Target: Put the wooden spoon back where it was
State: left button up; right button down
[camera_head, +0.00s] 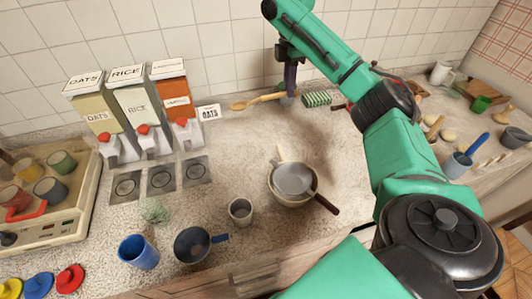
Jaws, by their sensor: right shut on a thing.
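The wooden spoon (264,99) shows near the tiled back wall, with its bowl to the left and its handle to the right. My right gripper (290,92) reaches down at the handle end and is shut on the spoon. The fingers hide part of the handle. I cannot tell whether the spoon touches the counter or is slightly above it. My left gripper is not in view.
A green striped sponge (317,99) lies just right of the gripper. A pan in a bowl (293,180) and a grey cup (240,210) stand in front. The counter between is clear.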

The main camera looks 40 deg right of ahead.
jog(key=shift+r, duration=0.2)
notch_tip(320, 180, down, 4)
jog(key=shift+s+a+r+b, duration=0.1)
jog(key=shift+r+b, duration=0.05)
jog(key=shift+b, duration=0.7)
notch_tip(320, 180, down, 13)
jog(key=shift+p, duration=1.2)
notch_tip(320, 180, down, 3)
jog(key=shift+r+p, duration=0.2)
jog(key=shift+p, duration=0.7)
jog(key=shift+f, duration=0.2)
jog(key=c, duration=0.8)
grip_release()
jog(key=shift+c, duration=0.2)
